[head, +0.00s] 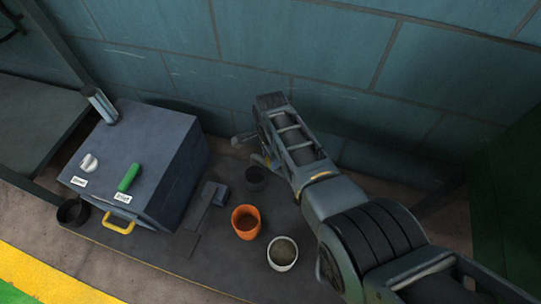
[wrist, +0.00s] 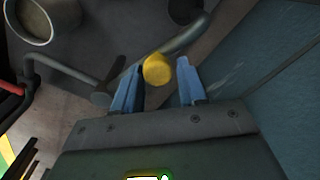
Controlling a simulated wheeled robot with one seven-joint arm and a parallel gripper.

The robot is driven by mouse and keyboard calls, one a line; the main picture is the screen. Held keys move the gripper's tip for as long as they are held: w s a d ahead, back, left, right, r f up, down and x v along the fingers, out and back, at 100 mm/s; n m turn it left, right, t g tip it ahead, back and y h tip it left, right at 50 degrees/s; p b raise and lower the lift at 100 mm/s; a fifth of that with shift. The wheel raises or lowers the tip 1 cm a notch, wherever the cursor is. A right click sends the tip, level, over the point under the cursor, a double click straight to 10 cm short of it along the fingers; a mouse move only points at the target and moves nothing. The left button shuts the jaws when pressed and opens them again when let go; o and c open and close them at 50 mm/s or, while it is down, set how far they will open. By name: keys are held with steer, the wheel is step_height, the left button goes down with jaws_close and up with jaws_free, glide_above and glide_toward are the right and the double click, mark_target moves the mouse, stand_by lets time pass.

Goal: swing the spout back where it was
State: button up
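A grey pipe (wrist: 190,36), which looks like the spout, runs diagonally in the wrist view. A yellow round knob or cap (wrist: 157,68) sits on or in front of it. My gripper (wrist: 158,75) is open, with its two blue fingers on either side of the yellow knob. A gap shows between the knob and the right finger; whether the left finger touches it I cannot tell. In the head view, my gripper (head: 262,160) is low by the wall and mostly hidden by my arm. A grey pipe end (head: 240,138) shows just left of it.
A dark cup (head: 255,178), an orange cup (head: 246,222) and a white cup (head: 283,253) stand near my arm. A grey box (head: 150,155) with a green handle (head: 128,177) and a yellow pull (head: 118,227) is at left. The blue wall (head: 300,60) is close behind.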

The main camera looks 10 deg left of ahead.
steer(key=shift+o, duration=1.4)
step_height(320, 180, up, 8)
steer(key=p, duration=0.4)
steer(key=shift+f+p, duration=0.1)
steer(key=shift+p, duration=0.2)
